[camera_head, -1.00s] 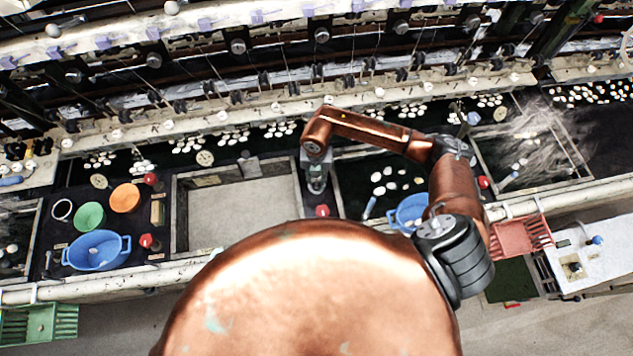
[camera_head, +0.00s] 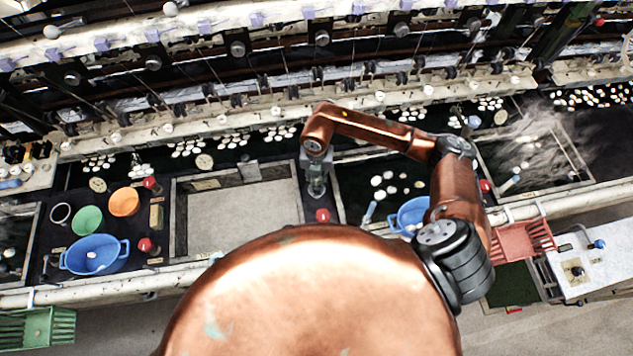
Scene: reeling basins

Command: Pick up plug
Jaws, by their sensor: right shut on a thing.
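My right arm reaches over from the right, and its gripper (camera_head: 317,190) points down at the dark divider to the right of the pale, empty middle basin. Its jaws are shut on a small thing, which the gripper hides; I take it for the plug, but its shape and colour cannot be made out. A red knob (camera_head: 322,215) stands on the divider just in front of the gripper. My left gripper is not in view.
The middle basin (camera_head: 180,222) lies left of the gripper. A blue colander (camera_head: 93,255), a green bowl (camera_head: 87,220) and an orange bowl (camera_head: 124,202) stand at left. Another blue basin (camera_head: 408,214) is at right. The reeling machinery runs along the back.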

